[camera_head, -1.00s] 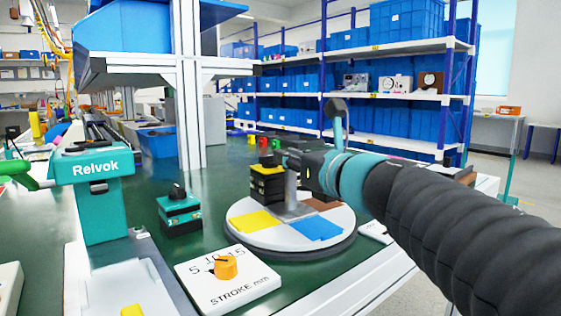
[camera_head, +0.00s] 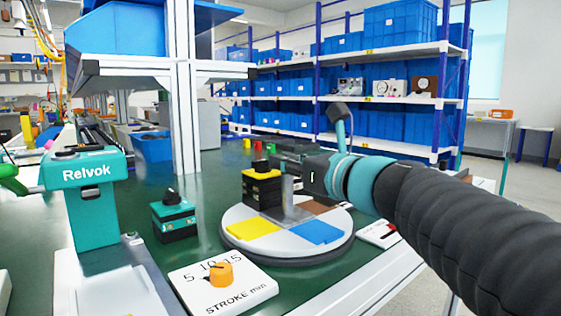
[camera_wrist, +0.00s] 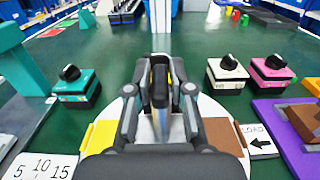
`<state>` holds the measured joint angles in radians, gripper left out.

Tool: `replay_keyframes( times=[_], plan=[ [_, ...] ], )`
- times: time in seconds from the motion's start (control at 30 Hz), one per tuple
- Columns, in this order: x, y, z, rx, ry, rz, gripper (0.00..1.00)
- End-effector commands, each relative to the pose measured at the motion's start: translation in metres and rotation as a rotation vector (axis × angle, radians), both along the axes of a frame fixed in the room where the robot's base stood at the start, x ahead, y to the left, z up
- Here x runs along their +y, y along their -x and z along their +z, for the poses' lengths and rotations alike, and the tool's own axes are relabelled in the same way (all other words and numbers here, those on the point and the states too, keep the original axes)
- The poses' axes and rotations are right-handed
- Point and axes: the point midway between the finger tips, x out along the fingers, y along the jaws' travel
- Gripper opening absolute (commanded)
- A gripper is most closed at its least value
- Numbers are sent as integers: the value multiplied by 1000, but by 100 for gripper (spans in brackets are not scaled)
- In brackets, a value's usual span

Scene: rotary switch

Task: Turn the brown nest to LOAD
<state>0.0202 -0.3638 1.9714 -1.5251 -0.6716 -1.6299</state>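The round white turntable (camera_head: 235,232) lies on the green bench, with a yellow, a blue and a brown patch on top. The brown nest (camera_head: 318,206) is at its right rear in the head view; in the wrist view the brown nest (camera_wrist: 222,135) is on the right, beside the LOAD card (camera_wrist: 262,150) whose arrow points left at the turntable. A grey upright post (camera_head: 291,192) rises from the turntable. My gripper (camera_head: 285,158) is at the top of this post. In the wrist view my gripper's fingers (camera_wrist: 160,75) flank it; whether they touch it is unclear.
A black box with a yellow top (camera_head: 262,185) stands close behind the turntable. A teal box with a black knob (camera_head: 173,215) is left, and the STROKE dial plate (camera_head: 225,290) is in front. Two knob boxes (camera_wrist: 228,75) (camera_wrist: 270,75) and a purple tray (camera_wrist: 285,130) are at the right.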

Motion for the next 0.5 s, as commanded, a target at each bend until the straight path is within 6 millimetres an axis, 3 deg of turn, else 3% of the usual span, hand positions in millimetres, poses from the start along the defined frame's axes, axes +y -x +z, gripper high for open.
replay_keyframes(
  times=[0.03, 0.07, 0.5],
  plan=[
    [0, 0, -2, 2, 1, 0, 35],
    [0, 0, -2, 2, 1, 0, 42],
    [-6, 7, 0, -1, 0, -2, 42]
  ],
)
